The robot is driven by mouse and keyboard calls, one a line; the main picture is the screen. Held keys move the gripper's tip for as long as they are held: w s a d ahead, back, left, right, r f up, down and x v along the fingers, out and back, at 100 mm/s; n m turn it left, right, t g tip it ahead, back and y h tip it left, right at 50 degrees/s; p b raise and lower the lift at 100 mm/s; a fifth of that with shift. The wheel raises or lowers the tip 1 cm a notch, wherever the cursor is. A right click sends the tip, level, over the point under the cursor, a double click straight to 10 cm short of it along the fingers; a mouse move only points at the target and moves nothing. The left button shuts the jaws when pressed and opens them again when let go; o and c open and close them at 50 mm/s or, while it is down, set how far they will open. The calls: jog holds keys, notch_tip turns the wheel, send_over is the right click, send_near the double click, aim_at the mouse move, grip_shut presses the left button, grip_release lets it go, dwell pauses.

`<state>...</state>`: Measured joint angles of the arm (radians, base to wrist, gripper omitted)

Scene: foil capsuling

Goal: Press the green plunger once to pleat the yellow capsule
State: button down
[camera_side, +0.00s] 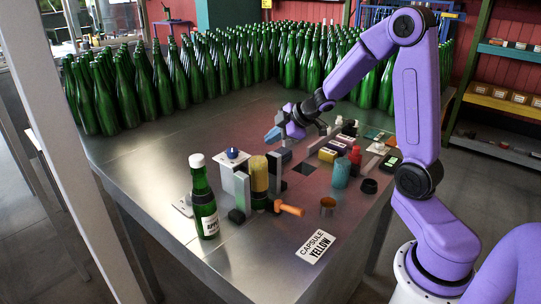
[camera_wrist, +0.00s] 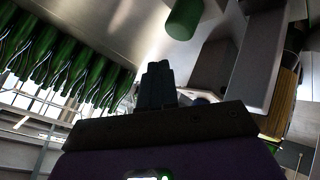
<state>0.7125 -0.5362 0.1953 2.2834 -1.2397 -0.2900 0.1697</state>
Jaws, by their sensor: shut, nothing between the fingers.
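My gripper (camera_side: 273,135) is shut and empty, held above the table behind the capsuling blocks in the side view. Its dark closed fingers also show in the wrist view (camera_wrist: 158,72). A green cylinder, which looks like the green plunger (camera_wrist: 184,18), is just beyond the fingertips in the wrist view, apart from them in the picture. A yellow cylinder (camera_side: 259,175), perhaps the yellow capsules, stands upright between grey blocks. A green bottle (camera_side: 205,203) with a white top stands to its left. No separate single yellow capsule is clear.
A white block with a blue knob (camera_side: 232,153) stands left of the yellow cylinder. Many green bottles (camera_side: 190,75) crowd the back.

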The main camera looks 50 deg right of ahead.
jog(key=shift+r, duration=1.5)
